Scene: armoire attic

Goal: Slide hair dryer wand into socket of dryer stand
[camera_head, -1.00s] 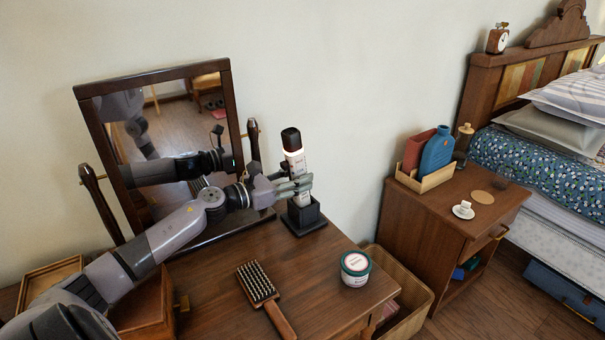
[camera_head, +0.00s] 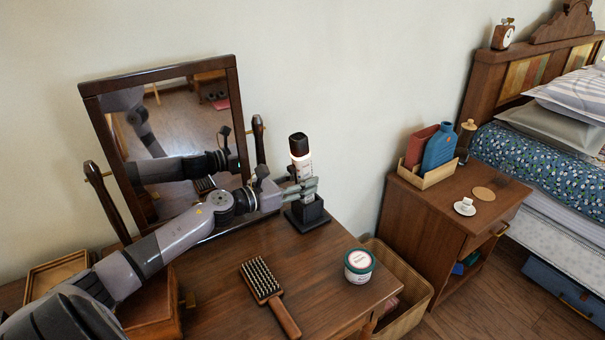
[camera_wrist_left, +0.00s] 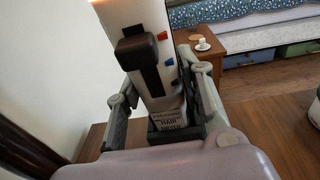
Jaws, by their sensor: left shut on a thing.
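The hair dryer wand (camera_head: 299,160), white with a black top, stands upright at the back of the wooden vanity. Its lower end is at the black dryer stand (camera_head: 307,215), and it looks to be in the socket; how deep is hidden. My left gripper (camera_head: 303,190) is shut around the wand just above the stand. In the left wrist view the wand (camera_wrist_left: 150,75) stands between the fingers, with the dark stand walls (camera_wrist_left: 192,134) around its labelled lower end. My right gripper is out of view.
A mirror (camera_head: 180,110) stands behind my left arm. A hairbrush (camera_head: 262,281) and a round jar (camera_head: 359,264) lie on the vanity (camera_head: 225,290). A basket (camera_head: 412,290) stands beside it, then a nightstand (camera_head: 440,210). Bare tabletop lies before the stand.

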